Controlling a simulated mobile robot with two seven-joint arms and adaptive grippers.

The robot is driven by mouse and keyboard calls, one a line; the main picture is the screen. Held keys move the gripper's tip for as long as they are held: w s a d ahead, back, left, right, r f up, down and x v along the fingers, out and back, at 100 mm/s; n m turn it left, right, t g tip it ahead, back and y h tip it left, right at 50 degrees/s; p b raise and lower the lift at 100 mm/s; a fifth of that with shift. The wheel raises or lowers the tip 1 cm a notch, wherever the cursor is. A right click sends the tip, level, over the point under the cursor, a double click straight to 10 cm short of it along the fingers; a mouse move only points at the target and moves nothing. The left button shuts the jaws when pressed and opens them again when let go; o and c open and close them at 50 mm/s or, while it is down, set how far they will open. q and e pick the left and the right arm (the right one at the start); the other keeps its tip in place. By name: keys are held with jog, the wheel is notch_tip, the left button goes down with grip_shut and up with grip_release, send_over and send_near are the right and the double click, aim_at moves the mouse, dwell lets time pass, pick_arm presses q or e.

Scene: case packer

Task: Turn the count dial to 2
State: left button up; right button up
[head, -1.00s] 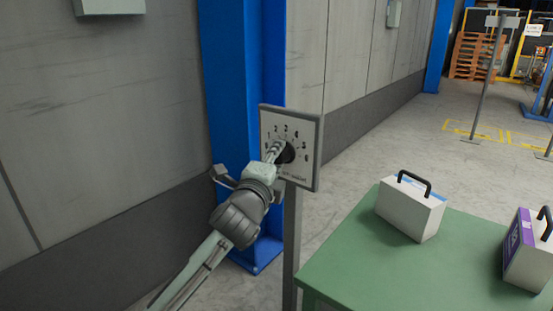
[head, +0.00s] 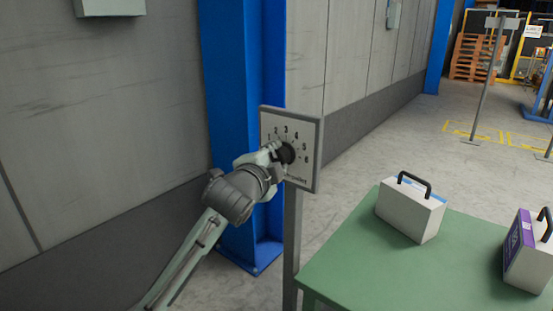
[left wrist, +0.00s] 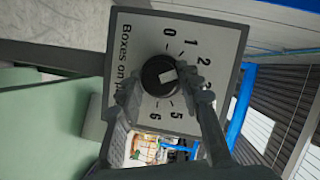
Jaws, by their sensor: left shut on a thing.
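The count dial is a black round knob (left wrist: 158,76) on a white square panel (left wrist: 140,40) with numbers around it, and it also shows in the head view (head: 288,153). My left gripper (head: 276,152) is at the panel, its fingers shut on the knob from both sides, as the left wrist view (left wrist: 160,88) shows. The knob's white mark (left wrist: 168,75) points right in the left wrist view, toward the side where a finger covers part of the scale. The number 2 is visible just above that finger. I cannot tell the exact number marked. My right gripper is not in view.
The panel stands on a grey post (head: 291,240) before a blue column (head: 240,100). A green table (head: 370,270) to the right holds a white case (head: 410,212) and a purple-and-white case (head: 525,250) with black handles.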

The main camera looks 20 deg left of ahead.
pick_arm(q)
jog(key=o, duration=1.2)
jog(key=shift+c, duration=0.2)
jog(key=s+r, duration=0.2)
jog(key=s, duration=0.9)
jog(key=shift+s, duration=0.4)
